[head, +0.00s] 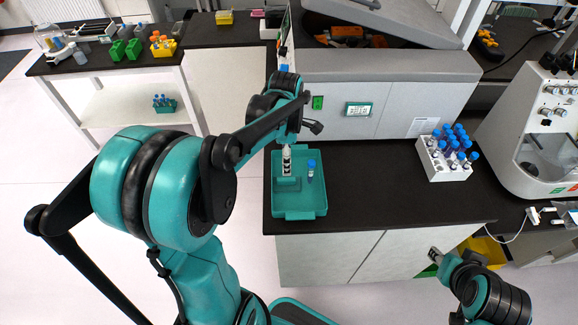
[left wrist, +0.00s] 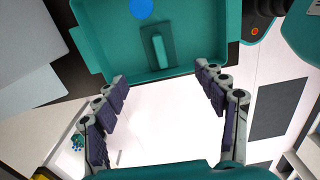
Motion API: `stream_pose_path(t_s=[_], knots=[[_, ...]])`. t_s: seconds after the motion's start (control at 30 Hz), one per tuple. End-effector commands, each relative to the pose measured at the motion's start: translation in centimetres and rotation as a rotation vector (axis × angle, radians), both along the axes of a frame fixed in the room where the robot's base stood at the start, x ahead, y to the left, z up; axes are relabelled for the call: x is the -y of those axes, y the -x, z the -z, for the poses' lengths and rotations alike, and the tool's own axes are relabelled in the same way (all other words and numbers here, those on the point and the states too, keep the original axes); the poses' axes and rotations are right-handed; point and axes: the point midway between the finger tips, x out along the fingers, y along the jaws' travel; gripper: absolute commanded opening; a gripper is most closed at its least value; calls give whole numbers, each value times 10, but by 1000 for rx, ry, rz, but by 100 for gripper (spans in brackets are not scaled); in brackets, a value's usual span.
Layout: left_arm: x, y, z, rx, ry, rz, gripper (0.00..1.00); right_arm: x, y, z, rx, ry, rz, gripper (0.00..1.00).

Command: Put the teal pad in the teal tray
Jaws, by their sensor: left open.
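The teal tray (head: 306,211) sits on the black bench, and it also shows in the left wrist view (left wrist: 97,58). The teal pad (head: 288,184) lies inside the tray near its left side; in the left wrist view the pad (left wrist: 158,50) shows as a raised bar on a darker rectangle. My left gripper (head: 287,163) is above the tray's left part. In the left wrist view its fingers (left wrist: 163,84) are spread apart with nothing between them. My right gripper (head: 435,255) is low in front of the bench; its fingers are too small to judge.
A white rack (head: 441,168) of blue-capped tubes stands to the right. The large grey machine (head: 385,90) rises behind the tray. The bench between tray and rack is clear.

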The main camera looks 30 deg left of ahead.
Motion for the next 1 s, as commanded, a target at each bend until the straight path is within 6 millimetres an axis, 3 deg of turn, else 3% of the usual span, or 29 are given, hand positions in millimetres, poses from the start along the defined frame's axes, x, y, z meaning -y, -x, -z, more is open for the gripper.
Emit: stream_pose_path(t_s=[0.17,0.4,0.6,0.8,1.0], knots=[[22,19,-22,88,-35,323,71,0,0,0,0,0,0,35],[70,68,-48,288,-248,1185,71,0,0,0,0,0,0,35],[96,99,-49,363,-500,1754,71,0,0,0,0,0,0,35],[105,109,-47,369,-641,1996,71,0,0,0,0,0,0,35],[105,109,-47,368,-657,2020,71,0,0,0,0,0,0,35]])
